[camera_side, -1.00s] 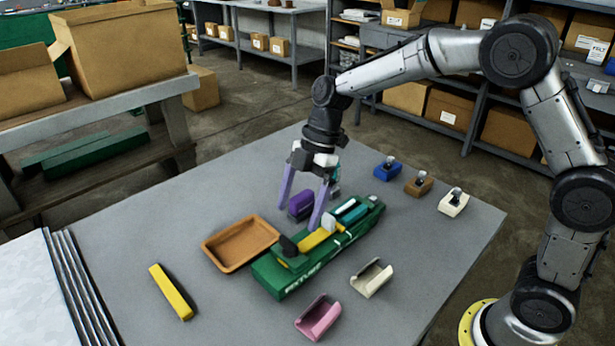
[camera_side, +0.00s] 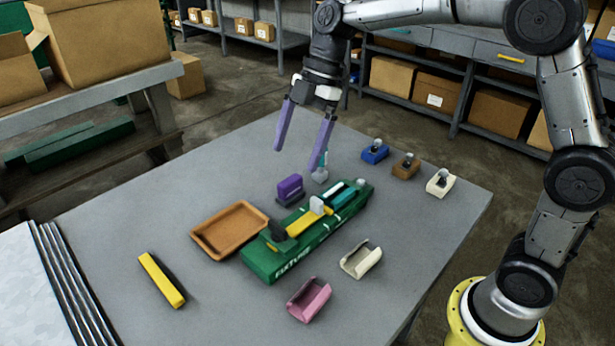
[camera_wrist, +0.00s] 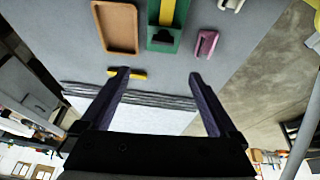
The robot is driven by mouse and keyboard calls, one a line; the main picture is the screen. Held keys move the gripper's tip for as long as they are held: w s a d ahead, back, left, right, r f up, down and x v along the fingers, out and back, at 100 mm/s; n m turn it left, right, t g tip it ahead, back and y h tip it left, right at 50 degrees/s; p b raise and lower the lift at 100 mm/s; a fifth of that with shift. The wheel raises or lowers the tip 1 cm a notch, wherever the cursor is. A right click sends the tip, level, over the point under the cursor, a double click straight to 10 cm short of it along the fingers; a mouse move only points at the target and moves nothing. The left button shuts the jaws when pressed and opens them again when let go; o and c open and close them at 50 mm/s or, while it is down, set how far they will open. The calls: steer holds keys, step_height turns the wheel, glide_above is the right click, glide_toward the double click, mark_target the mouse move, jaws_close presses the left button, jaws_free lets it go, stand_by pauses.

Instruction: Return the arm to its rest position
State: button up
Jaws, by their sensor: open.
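My gripper (camera_side: 302,137) is open and empty, with its two purple fingers raised above the far part of the grey table (camera_side: 190,165). It hangs clear of the green fixture (camera_side: 290,262), which carries a yellow piece, a white piece and a teal piece. In the wrist view my gripper (camera_wrist: 160,75) has its fingers spread, with nothing between them. The wrist view also shows the near end of the green fixture (camera_wrist: 163,40) at the top.
A brown tray (camera_side: 230,230), a purple block (camera_side: 290,189) and a yellow bar (camera_side: 161,280) lie around the fixture. Pink (camera_side: 309,300) and cream (camera_side: 361,260) channels lie in front. Blue (camera_side: 375,153), brown (camera_side: 405,166) and white (camera_side: 440,182) pieces stand at the right.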

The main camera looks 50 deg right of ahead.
steer(key=s+d+r+m+t+h, duration=0.15)
steer(key=s+r, duration=0.25)
steer(key=s, duration=0.4)
steer(key=s+d+r+m+t+h, duration=0.1)
steer(key=s+d+r+m+t, duration=0.15)
steer(key=s, duration=0.45)
steer(key=s+d+f+m+t+h, duration=0.1)
steer(key=s+d+f+m, duration=0.4)
steer(key=s+m, duration=0.5)
step_height(320, 180, down, 2)
steer(key=m+h, duration=0.1)
steer(key=m, duration=0.3)
